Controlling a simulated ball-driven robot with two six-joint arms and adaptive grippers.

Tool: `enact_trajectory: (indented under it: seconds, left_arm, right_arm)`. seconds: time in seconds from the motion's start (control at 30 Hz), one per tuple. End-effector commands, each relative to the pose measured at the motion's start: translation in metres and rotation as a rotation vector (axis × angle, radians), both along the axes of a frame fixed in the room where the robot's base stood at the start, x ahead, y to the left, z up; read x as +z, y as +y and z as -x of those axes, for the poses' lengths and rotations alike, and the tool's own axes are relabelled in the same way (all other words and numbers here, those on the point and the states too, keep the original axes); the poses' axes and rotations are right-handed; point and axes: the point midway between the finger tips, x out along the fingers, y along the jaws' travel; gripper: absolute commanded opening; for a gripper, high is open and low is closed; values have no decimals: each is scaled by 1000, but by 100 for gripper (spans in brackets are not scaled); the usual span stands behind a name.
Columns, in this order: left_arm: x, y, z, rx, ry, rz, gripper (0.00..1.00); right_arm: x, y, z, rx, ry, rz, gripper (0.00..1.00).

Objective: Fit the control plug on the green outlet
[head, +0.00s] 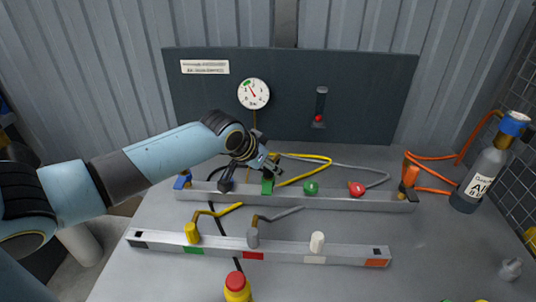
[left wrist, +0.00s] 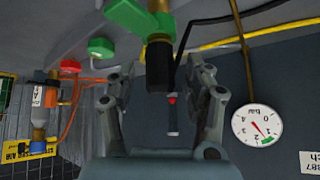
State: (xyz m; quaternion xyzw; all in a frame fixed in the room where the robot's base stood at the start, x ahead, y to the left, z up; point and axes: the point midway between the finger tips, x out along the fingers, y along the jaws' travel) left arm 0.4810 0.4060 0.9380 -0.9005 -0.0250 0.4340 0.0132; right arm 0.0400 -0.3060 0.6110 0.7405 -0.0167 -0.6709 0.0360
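My left gripper (head: 262,165) reaches the rear rail from behind and above the green outlet (head: 268,186). The left wrist view shows the green outlet body (left wrist: 140,14) with a brass neck and a black cylindrical end (left wrist: 159,65). The left fingers (left wrist: 160,80) are apart, one on each side of that black end, with a visible gap on both sides. I cannot tell whether the black end is the control plug or part of the outlet. A dark fitting (head: 226,183) stands left of the green outlet. My right gripper is not in view.
The rear rail (head: 335,203) also carries a green knob (head: 311,188) and a red knob (head: 357,189). A gauge (head: 254,93) hangs behind; a bottle (head: 482,178) stands right.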

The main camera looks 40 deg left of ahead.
Motion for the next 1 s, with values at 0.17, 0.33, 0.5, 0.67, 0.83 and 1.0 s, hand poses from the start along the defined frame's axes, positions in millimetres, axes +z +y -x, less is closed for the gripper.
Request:
enact_trajectory:
  seconds: [0.17, 0.33, 0.5, 0.67, 0.83, 1.0]
  left_arm:
    - [1, 0, 1, -1, -1, -1, 52]
    - [16, 0, 12, -3, -2, -3, 52]
    - [45, -2, 36, -5, -1, -5, 52]
    - [71, -5, 57, -5, 0, -4, 52]
    - [89, -6, 71, -2, -1, -3, 52]
    - [94, -7, 75, 0, 0, 0, 52]
  right_arm:
    - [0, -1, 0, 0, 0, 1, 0]
    - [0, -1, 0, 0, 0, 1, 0]
    - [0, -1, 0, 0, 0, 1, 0]
    - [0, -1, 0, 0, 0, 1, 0]
    - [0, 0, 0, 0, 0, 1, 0]
    - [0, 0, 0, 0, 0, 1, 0]
